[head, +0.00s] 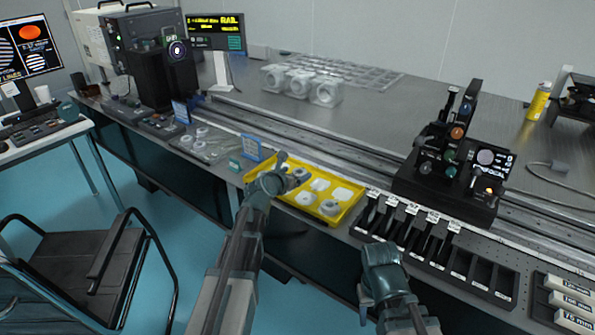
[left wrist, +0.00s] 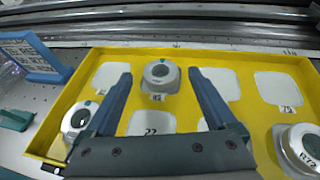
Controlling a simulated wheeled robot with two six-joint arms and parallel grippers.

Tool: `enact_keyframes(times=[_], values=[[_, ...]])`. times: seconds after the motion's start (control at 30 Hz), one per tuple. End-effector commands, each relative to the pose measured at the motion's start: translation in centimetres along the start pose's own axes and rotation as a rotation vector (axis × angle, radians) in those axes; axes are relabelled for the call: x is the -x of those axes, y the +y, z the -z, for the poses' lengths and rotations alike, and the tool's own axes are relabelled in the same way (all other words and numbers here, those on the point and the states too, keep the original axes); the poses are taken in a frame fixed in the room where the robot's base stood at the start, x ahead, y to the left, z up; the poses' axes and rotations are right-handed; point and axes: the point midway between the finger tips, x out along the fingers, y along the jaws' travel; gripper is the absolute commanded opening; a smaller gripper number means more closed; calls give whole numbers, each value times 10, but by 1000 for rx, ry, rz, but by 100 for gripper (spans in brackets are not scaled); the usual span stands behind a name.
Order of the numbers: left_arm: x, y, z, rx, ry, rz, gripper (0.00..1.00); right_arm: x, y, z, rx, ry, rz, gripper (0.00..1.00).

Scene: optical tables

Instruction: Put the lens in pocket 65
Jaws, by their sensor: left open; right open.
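The yellow tray (head: 286,203) stands at the table's front edge and has pale square pockets. It fills most of the left wrist view (left wrist: 195,56). A round white lens (left wrist: 160,75) sits in a back pocket, between and beyond my left fingertips. Another lens (left wrist: 78,119) is at the tray's left, and a third (left wrist: 300,146) at its right, which also shows in the head view (head: 330,208). A front pocket label (left wrist: 151,131) seems to read 22; I cannot make out 65. My left gripper (head: 292,176) is open and empty over the tray. My right gripper (head: 366,300) is open, low at the front.
A black rack (head: 430,245) with several slots stands right of the tray. A blue-framed sign (head: 252,147) stands at its left. A long rail (head: 340,158) runs behind it. A black optical mount (head: 450,185) stands at the back right. Lens boxes (head: 568,300) lie at far right.

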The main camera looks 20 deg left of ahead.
Motion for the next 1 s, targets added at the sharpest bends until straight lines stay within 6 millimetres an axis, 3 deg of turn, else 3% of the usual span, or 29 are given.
enact_keyframes(times=[0.03, 0.1, 0.4, 0.6, 1.0], values=[[19, -1, -2, 1, 0, -2, 90, 9, 1, -1, 0, 0, 0, 50], [34, -1, -2, 0, 0, -2, 90, 15, 1, -1, 0, 0, 0, 50], [83, -1, -2, -1, 0, -1, 90, 33, 3, -2, 0, 0, 0, 50], [96, 0, 0, -1, 1, -1, 90, 37, 4, -2, 0, 0, 0, 50], [96, 0, 0, -1, 1, 0, 90, 37, 4, -2, 0, 0, 0, 50]])
